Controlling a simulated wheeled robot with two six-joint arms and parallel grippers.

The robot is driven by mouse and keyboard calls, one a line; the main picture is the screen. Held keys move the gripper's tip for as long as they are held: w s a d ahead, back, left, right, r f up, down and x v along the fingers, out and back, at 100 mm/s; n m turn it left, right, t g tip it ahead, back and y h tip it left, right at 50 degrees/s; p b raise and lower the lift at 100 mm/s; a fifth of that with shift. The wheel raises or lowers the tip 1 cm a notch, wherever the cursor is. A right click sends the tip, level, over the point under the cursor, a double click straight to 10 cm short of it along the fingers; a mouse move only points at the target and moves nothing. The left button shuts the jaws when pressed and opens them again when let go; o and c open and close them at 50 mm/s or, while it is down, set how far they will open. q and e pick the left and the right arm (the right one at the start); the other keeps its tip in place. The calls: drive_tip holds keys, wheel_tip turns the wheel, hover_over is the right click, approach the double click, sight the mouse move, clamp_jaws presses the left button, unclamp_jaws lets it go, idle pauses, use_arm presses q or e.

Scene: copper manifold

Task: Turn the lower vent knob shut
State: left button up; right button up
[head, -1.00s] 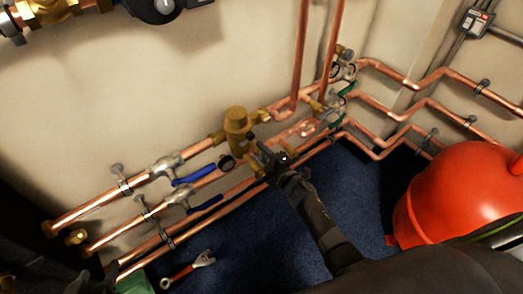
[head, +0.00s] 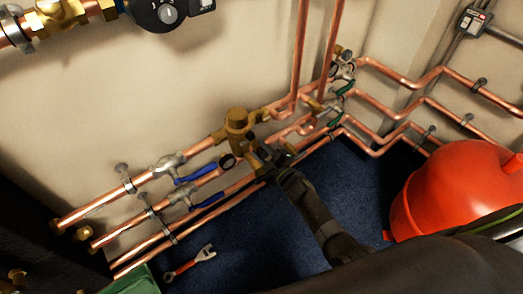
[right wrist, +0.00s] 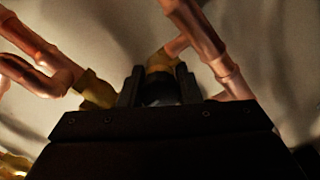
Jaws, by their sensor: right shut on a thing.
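My right gripper (head: 263,157) reaches in from the lower right to the brass valve body (head: 238,126) on the copper pipework. In the right wrist view its two dark fingers (right wrist: 159,88) stand on either side of a dark, rounded knob (right wrist: 160,93), and the gripper is shut on it. Brass fittings show just behind the knob. In the head view the gripper hides the knob, so its angle cannot be read. My left gripper is not in view.
Two blue lever handles (head: 194,175) sit on the pipes to the left. A red-handled wrench (head: 190,263) lies on the blue floor. A large red vessel (head: 450,190) stands at the right. A black pump (head: 165,12) is above. Copper pipes run close around the gripper.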

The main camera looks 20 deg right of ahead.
idle(0.3)
drive_tip(key=o, duration=1)
drive_tip(key=shift+c, duration=0.2)
drive_tip(key=shift+s, duration=0.2)
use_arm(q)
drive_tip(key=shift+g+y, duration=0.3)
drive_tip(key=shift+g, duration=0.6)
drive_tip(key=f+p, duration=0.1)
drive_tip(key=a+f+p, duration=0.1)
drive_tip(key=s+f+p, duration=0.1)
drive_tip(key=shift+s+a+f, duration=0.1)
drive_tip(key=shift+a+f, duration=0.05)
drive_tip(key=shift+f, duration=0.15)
use_arm(e)
drive_tip(key=v, duration=1.7)
drive_tip(key=shift+d, duration=0.15)
